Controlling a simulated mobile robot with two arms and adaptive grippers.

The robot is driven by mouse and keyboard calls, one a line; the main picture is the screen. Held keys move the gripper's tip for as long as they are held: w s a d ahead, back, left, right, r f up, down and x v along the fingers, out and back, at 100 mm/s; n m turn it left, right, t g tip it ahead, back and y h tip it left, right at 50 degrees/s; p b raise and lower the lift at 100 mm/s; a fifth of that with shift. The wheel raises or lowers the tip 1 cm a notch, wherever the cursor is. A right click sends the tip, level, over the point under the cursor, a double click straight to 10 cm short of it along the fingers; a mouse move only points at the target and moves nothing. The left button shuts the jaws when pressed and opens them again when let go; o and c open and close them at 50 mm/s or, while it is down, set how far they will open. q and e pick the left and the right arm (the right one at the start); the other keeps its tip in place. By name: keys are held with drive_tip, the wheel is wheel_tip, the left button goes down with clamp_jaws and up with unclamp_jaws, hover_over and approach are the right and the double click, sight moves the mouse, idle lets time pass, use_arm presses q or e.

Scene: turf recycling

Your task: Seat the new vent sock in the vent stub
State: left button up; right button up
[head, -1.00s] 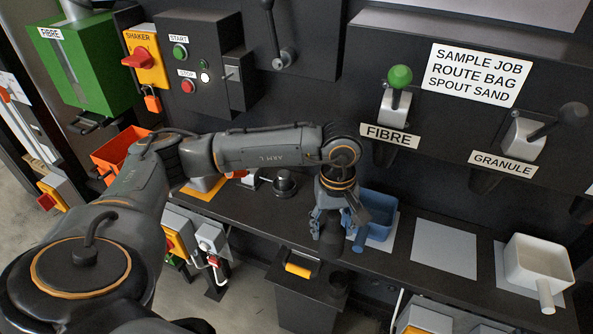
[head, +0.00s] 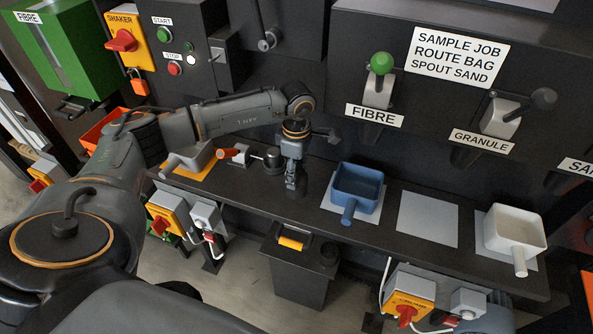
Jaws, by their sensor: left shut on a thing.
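My left gripper (head: 296,187) points down over the dark bench, left of the blue scoop. It is shut on a dark thing that is mostly hidden between its fingers; it may be the vent sock, but I cannot tell. A short dark round piece (head: 273,161) stands on the bench just left of the gripper, apart from it. I cannot tell which of these, if either, is the vent stub. My right gripper is not in view.
The blue scoop (head: 358,188) stands on a pale sheet right of the gripper. A bare grey sheet (head: 428,220) and a white scoop (head: 514,231) lie farther right. A grey scoop (head: 192,158) and a red-handled fitting (head: 228,153) are on the left. The black bin (head: 298,272) has an orange-yellow handle.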

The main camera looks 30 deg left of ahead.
use_arm(q)
drive_tip(key=shift+f+b, duration=0.35)
drive_tip(key=shift+b, duration=0.05)
drive_tip(key=shift+f+b, duration=0.5)
drive_tip(key=shift+f, duration=0.1)
wheel_tip(320, 180, down, 2)
drive_tip(key=shift+f+b, duration=0.15)
drive_tip(key=shift+b, duration=0.85)
drive_tip(key=shift+f+b, duration=0.3)
drive_tip(key=shift+f, duration=0.1)
drive_tip(key=o, duration=1.3)
drive_tip(key=shift+r, duration=0.1)
